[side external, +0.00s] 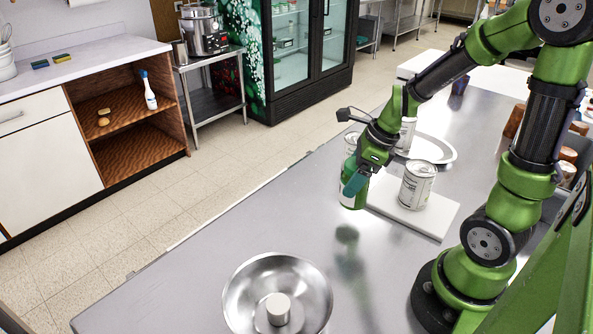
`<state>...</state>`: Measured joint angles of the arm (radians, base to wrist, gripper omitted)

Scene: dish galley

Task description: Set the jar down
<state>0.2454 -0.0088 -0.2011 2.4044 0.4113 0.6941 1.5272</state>
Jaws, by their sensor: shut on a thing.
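The green jar (350,198) is upright at the left edge of the white board, in the middle of the side external view. My gripper (356,183) reaches down from the upper right and is shut on the jar. The fingers cover part of the jar's near side. A dark blurred patch lies on the steel counter (300,217) below the jar, with a gap between them. The jar seems to be held above the counter, though its exact height is hard to tell.
A white board (433,222) bears a labelled can (417,185). Other cans (351,142) and a round plate (433,148) stand behind. The counter between bowl and board is clear.

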